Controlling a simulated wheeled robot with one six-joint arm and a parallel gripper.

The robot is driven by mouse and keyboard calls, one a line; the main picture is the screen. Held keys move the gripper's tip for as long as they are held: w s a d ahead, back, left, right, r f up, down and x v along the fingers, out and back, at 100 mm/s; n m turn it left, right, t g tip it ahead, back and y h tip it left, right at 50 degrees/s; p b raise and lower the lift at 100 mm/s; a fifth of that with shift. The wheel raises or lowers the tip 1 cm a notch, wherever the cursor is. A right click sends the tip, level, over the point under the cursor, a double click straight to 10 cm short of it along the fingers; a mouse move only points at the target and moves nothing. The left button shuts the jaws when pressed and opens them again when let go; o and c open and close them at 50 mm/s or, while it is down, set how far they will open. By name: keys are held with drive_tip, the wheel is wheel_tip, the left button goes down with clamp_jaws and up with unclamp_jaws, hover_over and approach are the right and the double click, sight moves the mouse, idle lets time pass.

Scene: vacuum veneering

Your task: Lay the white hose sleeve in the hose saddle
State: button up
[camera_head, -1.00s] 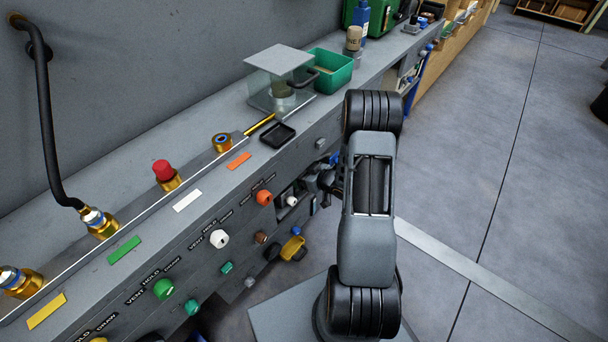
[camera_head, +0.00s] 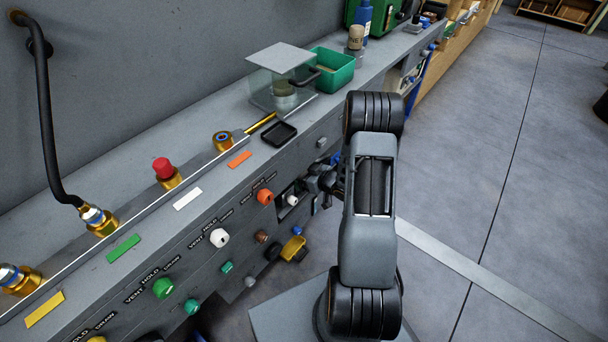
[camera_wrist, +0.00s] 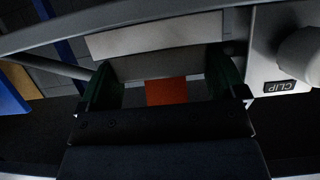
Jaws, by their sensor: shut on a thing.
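My gripper (camera_wrist: 166,82) shows two green-padded fingers in the wrist view, shut on a pale grey-white piece (camera_wrist: 160,66) spanning between them. This looks like the white hose sleeve, but the view is dark. In the head view my gripper (camera_head: 320,180) is at the bench's front panel, beside a recess with a white knob (camera_head: 292,200); what it holds is hidden there. A pale bar (camera_wrist: 155,37) lies just past the piece in the wrist view. I cannot tell whether it belongs to the hose saddle, which I cannot make out clearly.
A plate marked CLIP (camera_wrist: 281,87) with a white knob (camera_wrist: 300,55) is close on the right in the wrist view. An orange patch (camera_wrist: 166,91) shows between the fingers. On the panel are an orange knob (camera_head: 265,197) and a yellow fitting (camera_head: 293,248). Open floor lies right.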

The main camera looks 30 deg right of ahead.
drive_tip(key=shift+f+b, duration=0.35)
drive_tip(key=shift+f, duration=0.15)
drive_tip(key=o, duration=0.6)
drive_tip(key=shift+p+v, duration=2.15)
drive_tip(key=shift+v, duration=4.8)
